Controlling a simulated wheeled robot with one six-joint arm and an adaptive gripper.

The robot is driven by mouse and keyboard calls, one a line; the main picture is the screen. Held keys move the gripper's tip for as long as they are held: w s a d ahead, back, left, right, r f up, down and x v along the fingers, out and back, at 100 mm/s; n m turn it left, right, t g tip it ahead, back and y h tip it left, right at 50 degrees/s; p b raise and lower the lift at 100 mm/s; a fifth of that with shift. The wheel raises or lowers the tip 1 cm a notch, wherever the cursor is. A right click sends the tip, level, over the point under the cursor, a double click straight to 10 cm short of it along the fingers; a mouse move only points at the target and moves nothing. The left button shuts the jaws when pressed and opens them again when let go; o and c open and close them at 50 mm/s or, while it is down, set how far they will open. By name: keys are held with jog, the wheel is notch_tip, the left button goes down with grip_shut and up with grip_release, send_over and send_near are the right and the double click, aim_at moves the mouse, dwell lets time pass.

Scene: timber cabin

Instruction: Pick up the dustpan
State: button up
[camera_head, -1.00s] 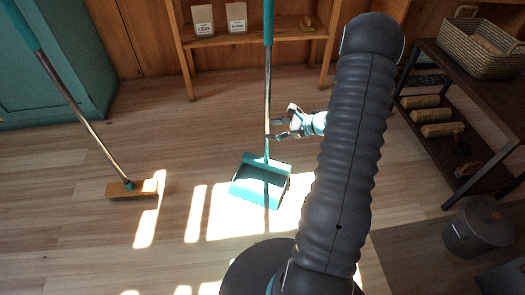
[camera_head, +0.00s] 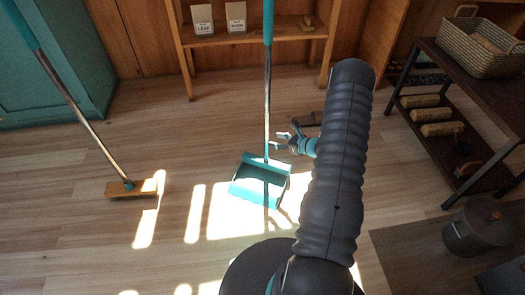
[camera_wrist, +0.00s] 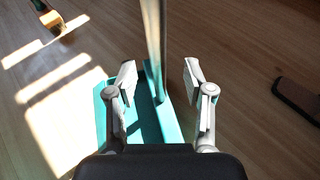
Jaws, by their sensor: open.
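The dustpan (camera_head: 260,183) is teal, with a long upright metal handle topped by a teal grip. Its pan rests on the wooden floor in a patch of sunlight. My gripper (camera_head: 281,142) is open, just right of the handle and low, a little above the pan. In the wrist view, the dustpan's handle (camera_wrist: 155,38) rises ahead of my gripper (camera_wrist: 158,78), roughly between the lines of its two fingers, and the teal pan (camera_wrist: 172,122) lies below. The fingers do not appear to touch the handle.
A broom (camera_head: 130,188) with a long handle stands at the left. A wooden shelf (camera_head: 250,38) with paper bags is behind. At the right are a dark rack (camera_head: 470,85) with a woven basket (camera_head: 478,45) and a grey bucket (camera_head: 478,228). A dark flat object (camera_wrist: 298,97) lies right.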

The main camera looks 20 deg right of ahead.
aim_at(267, 138)
jog(key=shift+x, duration=2.95)
jog(key=shift+s+a, duration=0.1)
jog(key=shift+a, duration=0.05)
grip_shut()
